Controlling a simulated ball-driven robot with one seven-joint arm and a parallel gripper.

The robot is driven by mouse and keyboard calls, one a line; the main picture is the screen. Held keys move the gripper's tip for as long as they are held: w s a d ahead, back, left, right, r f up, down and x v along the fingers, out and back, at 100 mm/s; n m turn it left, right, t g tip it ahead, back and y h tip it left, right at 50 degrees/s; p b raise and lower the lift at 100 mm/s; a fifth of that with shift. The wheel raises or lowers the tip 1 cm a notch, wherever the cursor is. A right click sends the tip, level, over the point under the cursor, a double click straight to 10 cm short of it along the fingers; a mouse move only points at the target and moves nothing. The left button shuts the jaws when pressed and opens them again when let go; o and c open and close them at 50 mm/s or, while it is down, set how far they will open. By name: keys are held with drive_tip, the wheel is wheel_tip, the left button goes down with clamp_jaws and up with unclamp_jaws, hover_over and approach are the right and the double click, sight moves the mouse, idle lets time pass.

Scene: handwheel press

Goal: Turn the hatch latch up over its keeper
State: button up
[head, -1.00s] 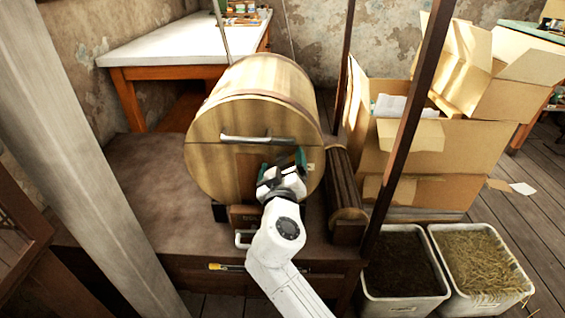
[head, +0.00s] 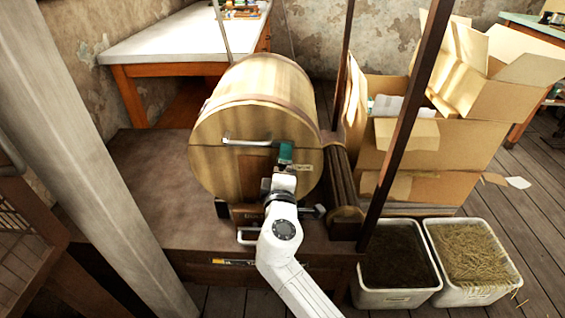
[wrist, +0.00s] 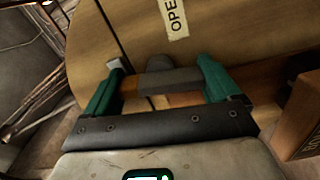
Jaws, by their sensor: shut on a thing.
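My gripper (head: 284,165) is at the front face of the round wooden drum (head: 215,160), at the right of its hatch seam. In the wrist view its green fingers (wrist: 160,88) are shut on the dark grey latch bar (wrist: 172,79), which spans between them. A rounded dark piece shows just behind the bar. A light grey block (wrist: 115,65) shows at the left finger's tip, on the seam; I cannot tell whether it is the keeper. In the head view my gripper hides the latch. A label reading "OPE" (wrist: 175,18), cut off by the frame, is beyond the bar.
A metal handle (head: 250,140) spans the drum's face left of my gripper. A slatted dark roller (head: 345,185) stands close at the right. Dark posts, grey bins (head: 400,297) and cardboard boxes (head: 430,155) are further right. The bench top (head: 150,180) at the left is bare.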

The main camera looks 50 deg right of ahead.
drive_tip(key=shift+a+n+p, duration=0.1)
drive_tip(key=shift+n+p, duration=0.2)
drive_tip(key=shift+n, duration=0.4)
drive_tip(key=shift+f, duration=0.1)
drive_tip(key=o, duration=0.8)
drive_tip(key=p+v, duration=0.1)
drive_tip(key=v, duration=0.9)
drive_tip(key=shift+s+a, duration=0.25)
drive_tip(key=shift+a, duration=0.05)
